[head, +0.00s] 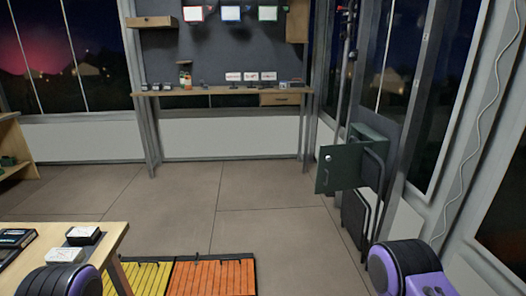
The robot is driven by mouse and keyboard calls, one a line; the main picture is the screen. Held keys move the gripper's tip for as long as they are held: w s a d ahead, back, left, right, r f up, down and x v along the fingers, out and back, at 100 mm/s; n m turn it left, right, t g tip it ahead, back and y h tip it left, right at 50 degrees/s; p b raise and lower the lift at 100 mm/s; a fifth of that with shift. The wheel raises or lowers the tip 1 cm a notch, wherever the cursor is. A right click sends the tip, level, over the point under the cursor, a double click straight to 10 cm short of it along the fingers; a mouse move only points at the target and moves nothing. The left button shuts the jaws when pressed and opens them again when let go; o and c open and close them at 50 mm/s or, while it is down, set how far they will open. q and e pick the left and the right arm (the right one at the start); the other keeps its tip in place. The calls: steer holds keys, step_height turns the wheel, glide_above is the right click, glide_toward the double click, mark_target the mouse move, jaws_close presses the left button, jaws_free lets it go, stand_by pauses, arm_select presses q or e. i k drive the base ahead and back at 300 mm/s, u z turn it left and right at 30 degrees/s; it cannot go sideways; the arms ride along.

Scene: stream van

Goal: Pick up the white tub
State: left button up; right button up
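I cannot make out a tub for certain. Purple and black parts of my own arms show at the bottom left and bottom right. Neither of my grippers is in view.
Yellow (146,278) and orange (212,277) slatted pallets lie on the floor. A green cabinet (340,168) stands at the right. The middle floor is clear.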

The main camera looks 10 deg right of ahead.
mark_target(284, 84)
steer(key=i, duration=0.6)
steer(key=z, duration=3)
steer(key=k, duration=0.3)
steer(key=u, duration=1.95)
